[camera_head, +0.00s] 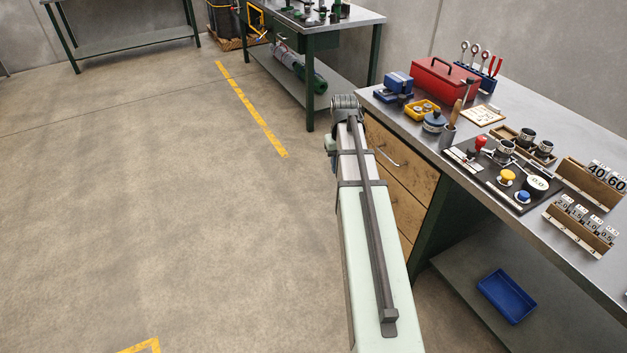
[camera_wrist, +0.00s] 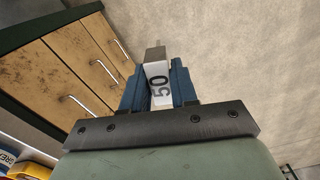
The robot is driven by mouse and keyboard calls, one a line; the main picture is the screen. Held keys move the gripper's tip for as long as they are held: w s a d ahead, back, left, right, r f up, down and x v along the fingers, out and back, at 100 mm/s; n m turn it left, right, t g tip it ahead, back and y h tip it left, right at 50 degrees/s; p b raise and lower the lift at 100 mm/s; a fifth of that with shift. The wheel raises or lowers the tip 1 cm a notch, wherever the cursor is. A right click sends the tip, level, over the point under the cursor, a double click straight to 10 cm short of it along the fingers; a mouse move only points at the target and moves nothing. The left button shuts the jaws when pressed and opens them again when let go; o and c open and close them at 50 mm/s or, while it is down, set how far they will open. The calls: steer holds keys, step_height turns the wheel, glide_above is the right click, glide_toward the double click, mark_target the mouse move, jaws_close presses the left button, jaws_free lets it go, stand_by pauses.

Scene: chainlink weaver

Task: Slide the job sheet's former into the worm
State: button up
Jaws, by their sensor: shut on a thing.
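In the wrist view, my gripper (camera_wrist: 159,82) is shut on a white-labelled former (camera_wrist: 161,88) marked 50, held between its blue jaws. A bare grey metal end sticks out beyond the jaws. Floor and drawers show behind it. In the head view my arm reaches out left of the workbench; the jaws and the former cannot be made out there. A dark cylinder with a white band (camera_head: 505,148), perhaps the worm, sits on the black panel (camera_head: 484,173). Two similar cylinders (camera_head: 527,137) stand in a wooden tray. A pale sheet (camera_head: 482,115), perhaps the job sheet, lies behind; its print is too small to read.
On the workbench (camera_head: 410,127), a wooden rack (camera_head: 585,182) holds pieces marked 40 and 60, and another rack (camera_head: 578,232) holds several numbered tags. The panel carries a red knob (camera_head: 481,142), yellow button (camera_head: 507,177) and blue button (camera_head: 523,196). The floor left is clear.

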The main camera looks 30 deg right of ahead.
steer(key=s+d+r+m, duration=0.1)
steer(key=s+d+r, duration=0.15)
steer(key=d, duration=0.65)
steer(key=s+d+r+m, duration=0.15)
steer(key=d+r, duration=0.25)
steer(key=d, duration=0.5)
steer(key=s+d+r+m, duration=0.15)
steer(key=d+r, duration=0.25)
steer(key=d, duration=0.6)
steer(key=s+d+r+m, duration=0.1)
steer(key=s+d+r, duration=0.4)
steer(key=s+d, duration=0.45)
steer(key=s+d+r+m, duration=0.1)
steer(key=s+d+r, duration=0.4)
steer(key=s+d, duration=0.45)
steer(key=shift+w+d+f, duration=0.2)
steer(key=shift+w+f, duration=0.1)
steer(key=shift+f, duration=1.4)
steer(key=shift+w+d+f, duration=0.15)
steer(key=shift+w+f, duration=0.15)
steer(key=shift+f, duration=1.4)
steer(key=shift+w+d+f, duration=0.2)
steer(key=shift+w+f, duration=0.1)
steer(key=shift+f, duration=1.4)
steer(key=o, duration=1.1)
